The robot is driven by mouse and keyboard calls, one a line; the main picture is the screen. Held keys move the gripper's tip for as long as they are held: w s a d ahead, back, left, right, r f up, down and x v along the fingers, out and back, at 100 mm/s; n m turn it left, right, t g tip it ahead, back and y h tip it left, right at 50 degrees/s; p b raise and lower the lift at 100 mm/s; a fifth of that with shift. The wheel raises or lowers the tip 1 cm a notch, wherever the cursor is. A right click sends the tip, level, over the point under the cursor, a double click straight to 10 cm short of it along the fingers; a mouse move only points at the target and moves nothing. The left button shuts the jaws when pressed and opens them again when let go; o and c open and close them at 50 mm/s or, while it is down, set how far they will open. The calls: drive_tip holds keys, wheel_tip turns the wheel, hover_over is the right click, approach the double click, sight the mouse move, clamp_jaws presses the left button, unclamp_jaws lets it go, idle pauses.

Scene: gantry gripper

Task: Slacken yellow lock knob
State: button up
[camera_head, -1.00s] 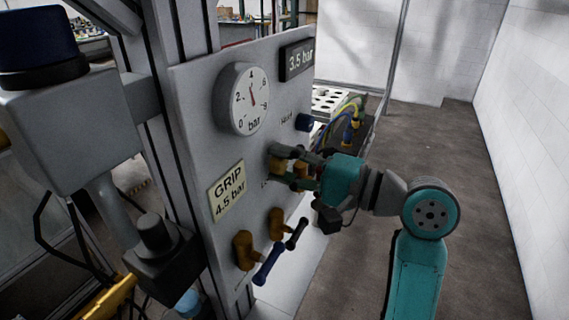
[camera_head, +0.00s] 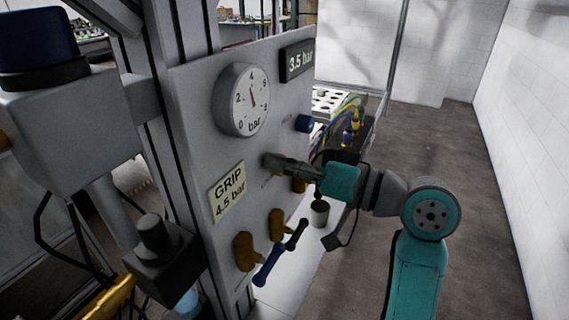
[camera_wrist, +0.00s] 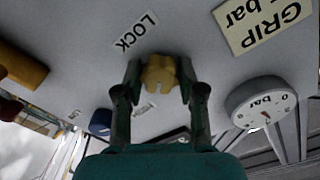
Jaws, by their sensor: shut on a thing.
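The yellow lock knob (camera_wrist: 159,73) shows in the wrist view, close to the panel beside the LOCK label (camera_wrist: 135,33). My gripper (camera_wrist: 158,80) has a finger on each side of the knob and is shut on it. In the head view my gripper (camera_head: 272,163) reaches the grey panel (camera_head: 200,110) from the right, and its fingers hide the knob there.
The round gauge (camera_head: 242,99) sits above left of my gripper. A blue knob (camera_head: 303,123) is above right. Brass valves with a blue handle (camera_head: 268,264) and a black handle (camera_head: 297,234) are below. A 3.5 bar display (camera_head: 297,60) is at the top. Floor at right is clear.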

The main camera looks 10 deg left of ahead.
drive_tip(key=n, duration=0.4)
drive_tip(key=shift+f+n, duration=0.1)
drive_tip(key=shift+n, duration=0.2)
drive_tip(key=shift+s+n, duration=0.1)
drive_tip(key=shift+n, duration=2.5)
drive_tip(key=o, duration=1.1)
drive_tip(key=shift+o, duration=0.2)
drive_tip(key=v, duration=1.2)
